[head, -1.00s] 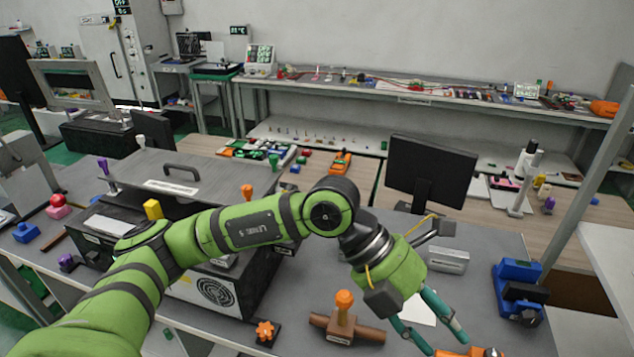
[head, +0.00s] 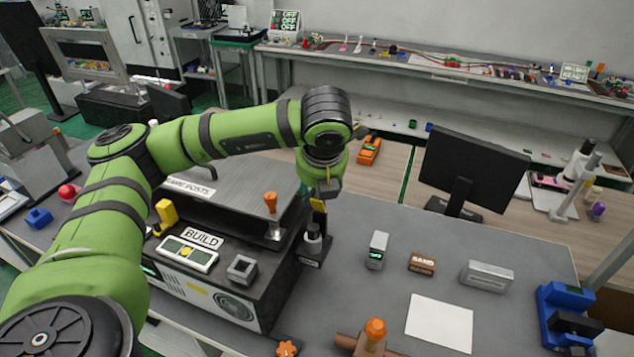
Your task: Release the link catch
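My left arm reaches over the dark machine (head: 175,305), and its gripper (head: 320,198) hangs at the machine's right front corner. The fingers are mostly hidden or too small to read. Just below stands a small dark upright fixture (head: 313,243) with a label at its foot; I cannot tell whether the gripper touches it. An orange-topped lever (head: 271,203) stands upright to the left, at the edge of the grey lid. No label that I can read names the link catch, so I cannot tell which fixture it is. My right gripper is not in view.
A yellow lever (head: 166,212) and a BUILD panel (head: 189,253) are on the machine. An orange-knobbed brown fixture (head: 374,336), white sheet (head: 440,322), small grey box (head: 377,250) and blue fixture (head: 562,313) are on the table. A monitor (head: 474,168) stands behind.

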